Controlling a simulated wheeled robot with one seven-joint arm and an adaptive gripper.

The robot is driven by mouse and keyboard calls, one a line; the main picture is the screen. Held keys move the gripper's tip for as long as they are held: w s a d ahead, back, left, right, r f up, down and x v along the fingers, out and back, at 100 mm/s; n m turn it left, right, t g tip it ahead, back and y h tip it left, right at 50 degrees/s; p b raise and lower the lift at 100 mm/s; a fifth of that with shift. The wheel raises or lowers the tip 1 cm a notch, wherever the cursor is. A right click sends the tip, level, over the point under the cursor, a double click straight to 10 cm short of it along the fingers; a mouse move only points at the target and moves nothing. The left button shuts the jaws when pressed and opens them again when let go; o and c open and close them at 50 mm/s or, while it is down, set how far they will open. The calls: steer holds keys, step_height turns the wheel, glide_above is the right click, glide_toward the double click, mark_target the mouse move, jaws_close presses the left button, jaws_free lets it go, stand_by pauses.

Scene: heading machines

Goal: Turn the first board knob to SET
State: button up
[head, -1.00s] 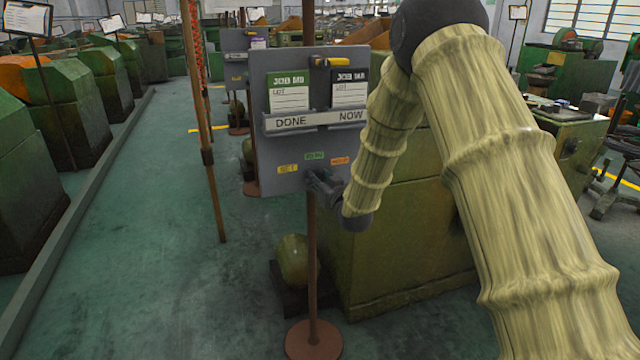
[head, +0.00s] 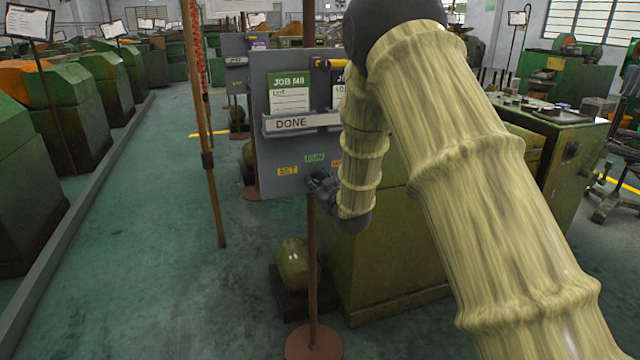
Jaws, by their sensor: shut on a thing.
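The first board (head: 290,60) is a grey panel on a brown post. Near its bottom are a yellow SET label (head: 288,170) at left, a green RUN label (head: 314,157) in the middle and an orange label (head: 336,164) at right, partly covered by my arm. My gripper (head: 318,181) is at the board's lower edge, just below these labels, shut on the knob. The knob itself is hidden by the gripper, so its pointing direction cannot be read.
The board carries a green-topped job card (head: 289,92) in a DONE rail (head: 290,123). My arm covers much of the second card. A green machine (head: 390,250) stands behind the post. A wooden pole (head: 207,160) stands left of the board. The aisle floor at left is clear.

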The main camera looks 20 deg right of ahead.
steer(key=o, duration=1)
steer(key=shift+o, duration=0.2)
steer(key=s+d, duration=0.1)
steer(key=s, duration=1.1)
steer(key=shift+r, duration=0.45)
